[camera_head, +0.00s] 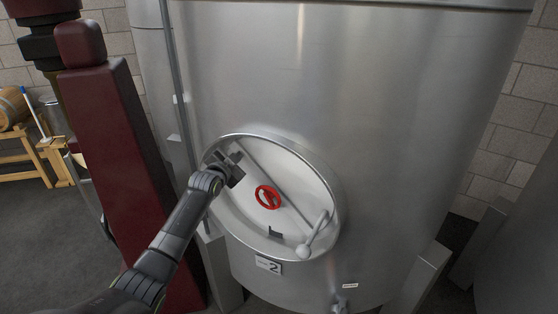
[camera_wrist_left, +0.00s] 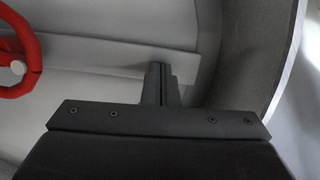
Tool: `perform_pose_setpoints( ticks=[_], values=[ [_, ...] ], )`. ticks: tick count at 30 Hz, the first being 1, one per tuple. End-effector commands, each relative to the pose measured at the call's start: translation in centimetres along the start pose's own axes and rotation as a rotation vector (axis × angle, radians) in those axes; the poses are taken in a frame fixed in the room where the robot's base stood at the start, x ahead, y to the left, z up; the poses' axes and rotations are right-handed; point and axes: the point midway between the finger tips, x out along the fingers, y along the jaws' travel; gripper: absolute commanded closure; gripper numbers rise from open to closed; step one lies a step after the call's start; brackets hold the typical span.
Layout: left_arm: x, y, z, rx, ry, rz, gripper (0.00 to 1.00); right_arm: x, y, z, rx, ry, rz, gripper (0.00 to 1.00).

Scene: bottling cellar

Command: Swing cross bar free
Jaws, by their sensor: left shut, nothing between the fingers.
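The pale cross bar (camera_head: 254,177) runs diagonally over the hatch on the steel tank. A red handwheel (camera_head: 267,186) sits at its middle. In the left wrist view the cross bar (camera_wrist_left: 105,62) lies across the top, with part of the red handwheel (camera_wrist_left: 33,52) at the left edge. My left gripper (camera_head: 234,166) is at the upper left of the hatch, near the upper end of the bar. Its fingers (camera_wrist_left: 160,82) are shut and empty, overlapping the bar end in view. I cannot tell whether they touch it. My right gripper is not in view.
A raised oval rim (camera_head: 338,200) surrounds the hatch. A handle with a pale knob (camera_head: 303,250) sits at its lower right. A number 2 plate (camera_head: 268,265) is below, and a small valve (camera_head: 340,303) lower right. A barrel (camera_head: 12,108) stands far left.

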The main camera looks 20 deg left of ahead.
Motion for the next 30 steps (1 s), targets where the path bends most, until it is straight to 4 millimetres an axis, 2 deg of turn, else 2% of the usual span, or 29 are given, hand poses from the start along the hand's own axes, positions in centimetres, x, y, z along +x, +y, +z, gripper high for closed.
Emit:
perform_pose_setpoints(
  ticks=[5, 11, 30],
  values=[
    [-0.5, 0.0, 0.1, 0.000, -0.001, 0.001, 1.00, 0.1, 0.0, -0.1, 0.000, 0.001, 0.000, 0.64],
    [-2.4, 0.1, 0.1, 0.001, 0.001, 0.000, 1.00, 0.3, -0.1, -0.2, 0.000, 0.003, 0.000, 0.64],
    [-11.4, 0.1, 0.2, 0.002, 0.000, 0.000, 1.00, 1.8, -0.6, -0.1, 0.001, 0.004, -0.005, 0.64]
  ],
)
